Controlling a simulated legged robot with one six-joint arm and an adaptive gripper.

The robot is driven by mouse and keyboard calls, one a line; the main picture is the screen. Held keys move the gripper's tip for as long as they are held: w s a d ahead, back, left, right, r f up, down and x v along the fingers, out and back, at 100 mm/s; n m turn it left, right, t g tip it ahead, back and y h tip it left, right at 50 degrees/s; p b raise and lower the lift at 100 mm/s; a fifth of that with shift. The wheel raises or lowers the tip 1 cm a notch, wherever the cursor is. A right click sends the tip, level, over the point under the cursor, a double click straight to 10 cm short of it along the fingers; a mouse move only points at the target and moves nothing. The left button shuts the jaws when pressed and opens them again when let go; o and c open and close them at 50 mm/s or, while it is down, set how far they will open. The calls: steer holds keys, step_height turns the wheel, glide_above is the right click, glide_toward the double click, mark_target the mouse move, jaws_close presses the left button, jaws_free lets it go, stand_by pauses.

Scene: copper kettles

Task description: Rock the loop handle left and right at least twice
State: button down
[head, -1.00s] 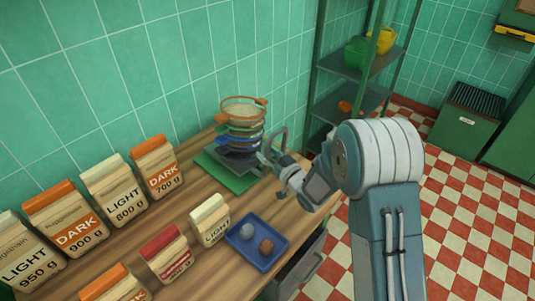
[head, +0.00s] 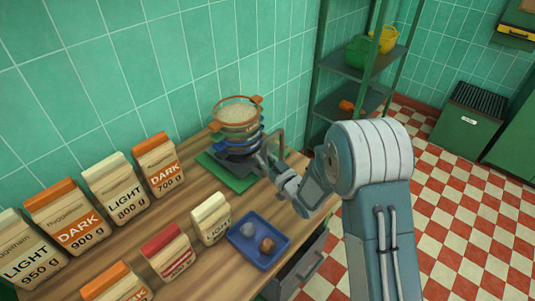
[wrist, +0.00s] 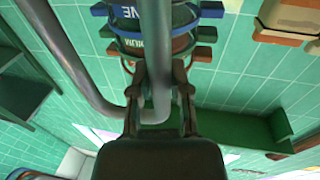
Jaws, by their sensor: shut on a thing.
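The grey loop handle (head: 282,142) rises at the right side of a stack of round sieves (head: 238,130). My gripper (head: 265,158) is at the handle's near side, right of the stack. In the wrist view, my gripper (wrist: 160,88) is shut around the handle's bent tube (wrist: 156,45), with a finger on either side. The stack's orange top ring (head: 236,111) holds pale grains and leans left over the dark base. The lower rings show blue and dark bands. The wrist view shows several ring edges (wrist: 160,30) behind the tube.
The stack stands on a green mat (head: 222,174) on the wooden counter. A blue tray (head: 250,257) with two lumps lies in front. Several labelled bags, including a small LIGHT bag (head: 211,218), stand at the left. A green shelf (head: 352,105) is behind at the right.

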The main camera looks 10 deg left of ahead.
steer(key=shift+s+a+f+n, duration=0.25)
steer(key=shift+s+n, duration=0.15)
steer(key=shift+n, duration=0.1)
steer(key=c, duration=0.6)
jaws_free()
steer(key=v, duration=1.2)
steer(key=shift+w+f, duration=0.15)
steer(key=shift+f, duration=0.05)
